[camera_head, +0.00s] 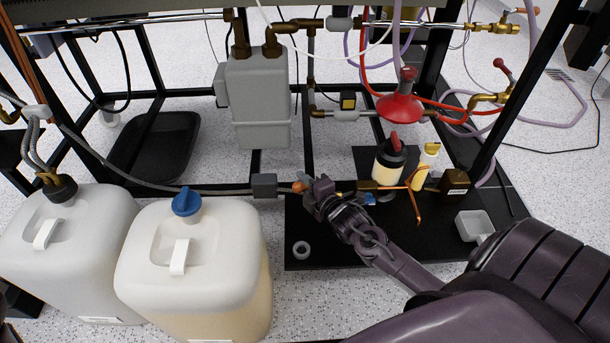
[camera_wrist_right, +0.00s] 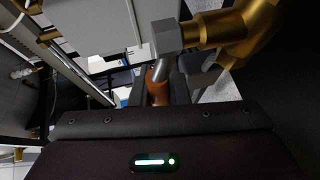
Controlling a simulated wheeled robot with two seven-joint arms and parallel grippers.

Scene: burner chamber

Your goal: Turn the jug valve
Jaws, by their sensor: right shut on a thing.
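My right gripper (camera_head: 310,192) reaches in from the lower right to the end of the grey hose line, beside a grey box fitting. It is shut on a small orange-brown valve handle (camera_head: 299,187), mostly covered by the fingers. In the right wrist view the orange-brown handle (camera_wrist_right: 157,88) sits just past the gripper body, below a grey hex nut (camera_wrist_right: 166,37) and brass fittings (camera_wrist_right: 228,32). Two white jugs stand at the left: one with a blue cap (camera_head: 187,201), one with a black cap and hose (camera_head: 57,190). My left gripper is out of view.
A black-topped bottle (camera_head: 389,160), copper tubing (camera_head: 415,200) and a red funnel-shaped part (camera_head: 400,108) stand to the right. Black frame posts and hoses surround the area.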

